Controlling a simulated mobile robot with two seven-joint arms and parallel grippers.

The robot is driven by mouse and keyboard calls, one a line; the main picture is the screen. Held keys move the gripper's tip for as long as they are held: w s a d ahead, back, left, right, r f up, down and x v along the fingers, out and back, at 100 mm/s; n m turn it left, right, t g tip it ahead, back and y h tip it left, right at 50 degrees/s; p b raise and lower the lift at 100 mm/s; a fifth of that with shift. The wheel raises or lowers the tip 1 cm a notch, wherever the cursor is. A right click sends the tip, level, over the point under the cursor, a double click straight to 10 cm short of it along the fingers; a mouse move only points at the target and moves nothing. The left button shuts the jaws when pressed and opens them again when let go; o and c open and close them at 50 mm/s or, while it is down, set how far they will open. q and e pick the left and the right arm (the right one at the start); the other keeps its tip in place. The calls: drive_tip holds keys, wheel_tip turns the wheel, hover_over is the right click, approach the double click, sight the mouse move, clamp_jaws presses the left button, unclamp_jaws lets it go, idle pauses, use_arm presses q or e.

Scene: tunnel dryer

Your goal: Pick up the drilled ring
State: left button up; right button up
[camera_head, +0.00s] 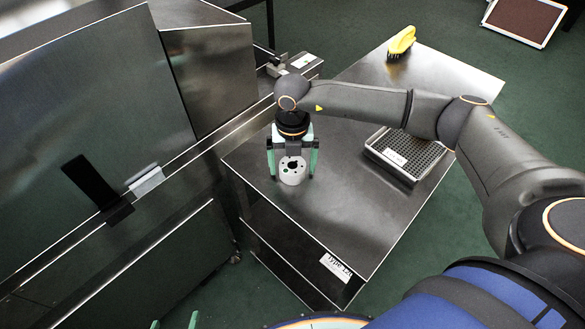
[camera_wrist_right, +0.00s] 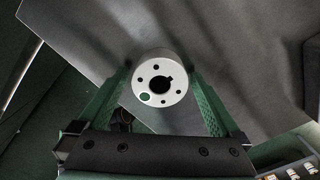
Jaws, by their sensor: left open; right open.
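The drilled ring (camera_head: 291,178) is a short light-grey cylinder with a keyed centre hole and several small holes around it. It sits on the dark metal table (camera_head: 345,215). In the right wrist view the ring (camera_wrist_right: 158,63) shows its drilled face, with one hole looking green. My right gripper (camera_head: 292,172) points down over the ring, open, with one green finger on each side. In the wrist view its fingers (camera_wrist_right: 163,90) flank the ring; I cannot tell whether they touch it. My left gripper (camera_head: 175,323) shows only as green fingertips, apart, at the bottom edge.
A perforated tray (camera_head: 424,177) with a white label stands on the table, right of the ring. A yellow brush (camera_head: 401,41) lies at the far end. The metal dryer (camera_head: 90,110) and its rail run along the left. The table's near part is clear.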

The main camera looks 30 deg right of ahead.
drive_tip(key=shift+c, duration=0.4)
clamp_jaws()
idle(0.4)
